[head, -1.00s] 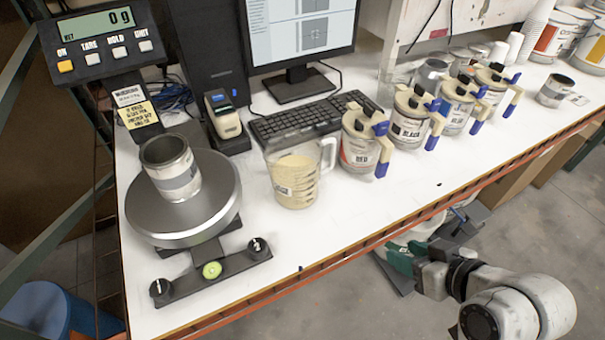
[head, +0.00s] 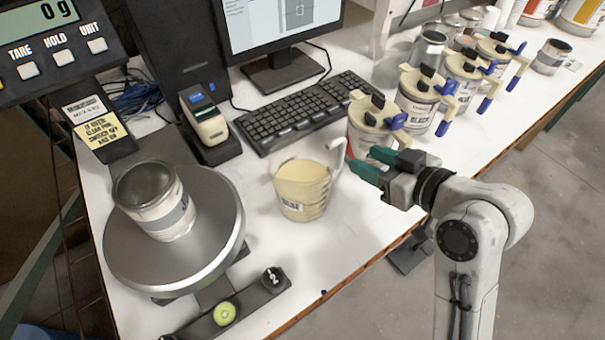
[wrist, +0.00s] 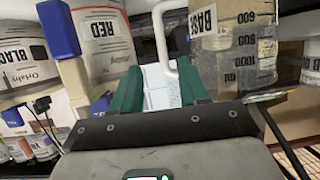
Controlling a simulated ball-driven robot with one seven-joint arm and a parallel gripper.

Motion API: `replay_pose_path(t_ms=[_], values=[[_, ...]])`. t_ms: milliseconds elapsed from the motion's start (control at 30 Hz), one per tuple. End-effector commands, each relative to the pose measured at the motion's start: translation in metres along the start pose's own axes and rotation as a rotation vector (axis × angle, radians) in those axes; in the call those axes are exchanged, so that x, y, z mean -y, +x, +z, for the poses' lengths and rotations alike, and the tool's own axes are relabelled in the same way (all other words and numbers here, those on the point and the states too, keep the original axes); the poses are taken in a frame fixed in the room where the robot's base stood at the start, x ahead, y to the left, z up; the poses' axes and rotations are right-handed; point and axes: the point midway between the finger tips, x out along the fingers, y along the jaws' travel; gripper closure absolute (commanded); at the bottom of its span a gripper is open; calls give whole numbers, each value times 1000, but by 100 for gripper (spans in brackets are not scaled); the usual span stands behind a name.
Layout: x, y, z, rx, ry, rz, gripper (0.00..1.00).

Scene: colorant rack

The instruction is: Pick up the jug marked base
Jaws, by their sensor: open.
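The jug marked base (head: 301,187) is a clear jug with cream contents and a pale handle, standing upright on the white bench between the scale and the red can. In the head view my gripper (head: 364,163) is just right of its handle, at about handle height. In the wrist view my gripper (wrist: 161,90) has its two green fingers apart with nothing held. The jug (wrist: 236,45) is at upper right there, its BASE label showing. Its white handle lies ahead between the fingers in the picture; I cannot tell whether it is between the tips.
The red can (wrist: 103,40) is close on the left in the wrist view. A black can (head: 418,100) and others stand behind in a row. A scale (head: 228,228) with a metal can (head: 157,205) is left of the jug. A keyboard (head: 308,110) lies behind.

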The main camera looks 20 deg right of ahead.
Motion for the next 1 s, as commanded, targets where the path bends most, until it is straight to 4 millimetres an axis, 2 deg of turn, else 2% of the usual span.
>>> replay_pose_path(t_ms=[100, 367, 633, 967, 1000], values=[[0, 17, 0, 2, 1, -1, 55], [1, 36, 1, 2, 2, -1, 55], [4, 73, 4, 2, 1, 0, 55], [4, 80, 5, 1, 1, 1, 55], [4, 80, 5, 1, 1, 1, 59]])
